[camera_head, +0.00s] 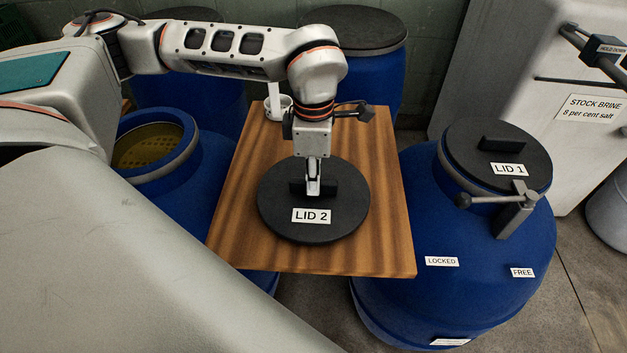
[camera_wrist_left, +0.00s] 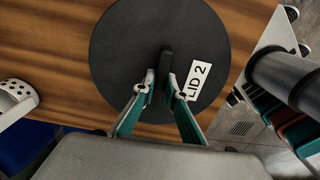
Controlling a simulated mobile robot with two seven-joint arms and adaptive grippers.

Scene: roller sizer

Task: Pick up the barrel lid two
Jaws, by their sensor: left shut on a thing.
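The barrel lid two is a round black disc (camera_head: 313,222) with a white "LID 2" label and a raised bar handle. It lies on, or just over, a wooden board (camera_head: 390,240); I cannot tell if there is a gap. My left gripper (camera_head: 313,188) points down at the lid's middle and is shut on its handle. In the left wrist view the lid (camera_wrist_left: 125,60) fills the middle, and the two fingers (camera_wrist_left: 161,82) sit on either side of the black handle. My right gripper is not in view.
An open blue barrel (camera_head: 190,170) stands left of the board. A blue barrel (camera_head: 450,270) with lid one (camera_head: 470,150) and a metal lever (camera_head: 510,210) stands right. A white perforated cup (camera_head: 283,107) is on the board's far edge. A pale tank (camera_head: 545,80) stands at the back right.

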